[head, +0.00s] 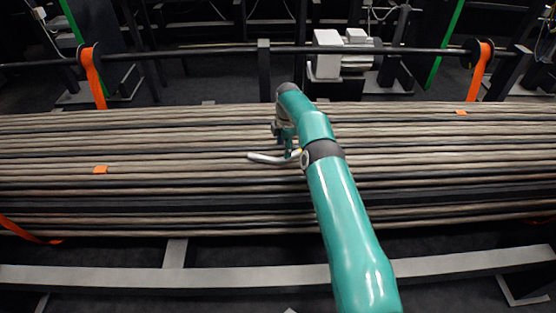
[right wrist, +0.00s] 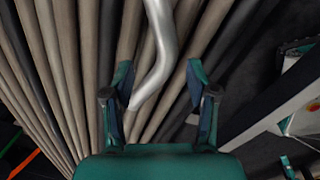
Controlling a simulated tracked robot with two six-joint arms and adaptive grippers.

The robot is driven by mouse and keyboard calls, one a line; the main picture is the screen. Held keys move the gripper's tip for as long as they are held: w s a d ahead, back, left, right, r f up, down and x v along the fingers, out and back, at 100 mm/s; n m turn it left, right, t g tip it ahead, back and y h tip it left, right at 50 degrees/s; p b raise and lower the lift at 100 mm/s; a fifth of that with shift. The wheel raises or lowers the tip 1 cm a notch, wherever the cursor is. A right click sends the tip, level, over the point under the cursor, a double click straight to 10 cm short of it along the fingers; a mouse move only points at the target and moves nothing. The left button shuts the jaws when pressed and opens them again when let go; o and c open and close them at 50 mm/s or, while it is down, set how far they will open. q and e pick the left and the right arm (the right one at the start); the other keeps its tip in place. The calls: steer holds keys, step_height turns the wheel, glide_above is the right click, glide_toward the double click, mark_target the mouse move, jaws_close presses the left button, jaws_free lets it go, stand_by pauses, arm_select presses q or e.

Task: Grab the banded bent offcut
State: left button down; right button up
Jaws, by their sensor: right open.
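The bent offcut (head: 268,158) is a short silver-grey piece with a kink, on top of the long bundle in the head view. A small yellowish spot shows near its right end; I cannot tell if that is its band. My right gripper (head: 285,142) is over its right part, and my arm hides some of it. In the right wrist view the offcut (right wrist: 163,45) runs from the top edge down between the fingers of my right gripper (right wrist: 158,78). The fingers are open, one on each side, and not closed on it. My left gripper is not in view.
Long brown and dark strands (head: 180,140) lie side by side across the rack. A black bar (head: 200,51) with orange straps (head: 93,78) runs behind them. A pale beam (head: 100,275) runs in front. A white machine (head: 340,55) stands at the back.

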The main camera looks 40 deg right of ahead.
steer(key=f+b, duration=0.1)
steer(key=f, duration=0.1)
steer(key=f+b, duration=0.1)
steer(key=f, duration=0.2)
steer(key=shift+s+a+f, duration=0.1)
steer(key=shift+a+f, duration=0.05)
steer(key=shift+a, duration=0.05)
jaws_close()
